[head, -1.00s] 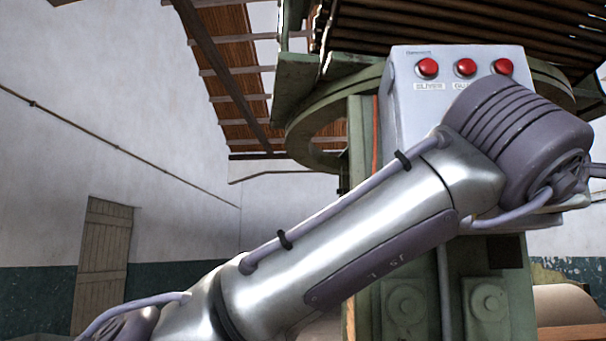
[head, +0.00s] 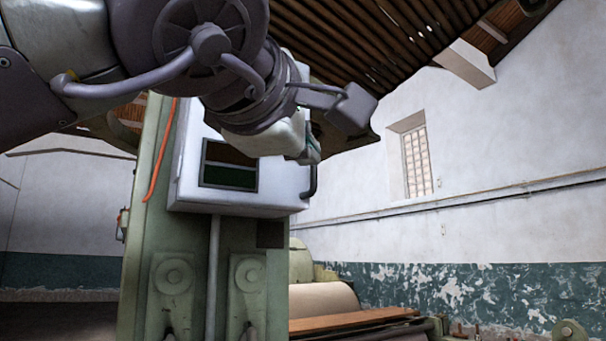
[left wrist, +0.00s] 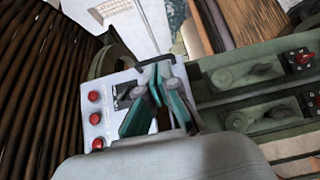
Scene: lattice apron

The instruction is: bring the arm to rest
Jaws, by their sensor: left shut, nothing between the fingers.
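My left arm comes in from the upper left of the head view, in front of the control box. My left gripper (head: 312,150) is partly hidden behind the wrist, with a bit of teal showing. In the left wrist view its two teal-and-grey fingers (left wrist: 157,88) are shut and empty, over the face of the pale control box (head: 280,195). I cannot tell whether they touch it. My right gripper is not in view.
The box has a dark window (head: 229,165) and red buttons (left wrist: 95,118). It sits on a green machine column (head: 145,235). A pale roller (head: 322,299) lies low behind it.

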